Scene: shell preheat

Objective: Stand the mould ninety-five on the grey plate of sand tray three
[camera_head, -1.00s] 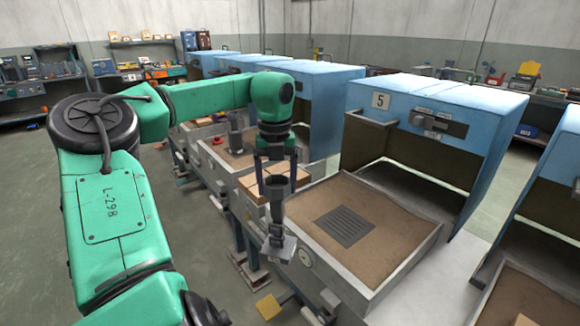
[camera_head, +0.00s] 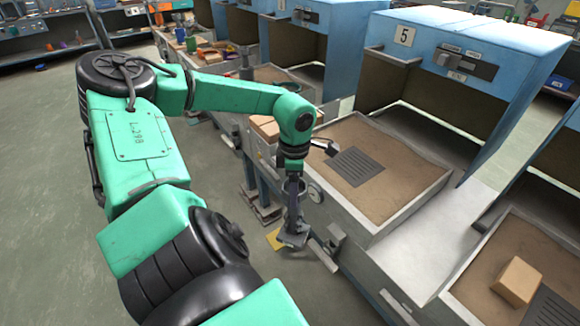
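My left gripper (camera_head: 292,190) hangs pointing down at the front left of the sand tray marked 5. A grey metal piece (camera_head: 291,236), with a cup-like upper part and a flat foot, is between its fingers, and it seems shut on it. I cannot read a number on this piece, so I cannot tell whether it is mould ninety-five. It is outside the tray, in front of its wall. The bare grey ribbed plate (camera_head: 358,166) lies in the sand of the tray under sign 5. Other trays stand farther left; I cannot read a 3. My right gripper is not in view.
The blue oven (camera_head: 460,55) marked 5 stands behind its tray (camera_head: 400,222). Tan blocks (camera_head: 266,127) lie left of that tray, and one block (camera_head: 517,281) lies in the right tray. A small dark object (camera_head: 326,147) shows at tray 5's left edge. Floor is free at left.

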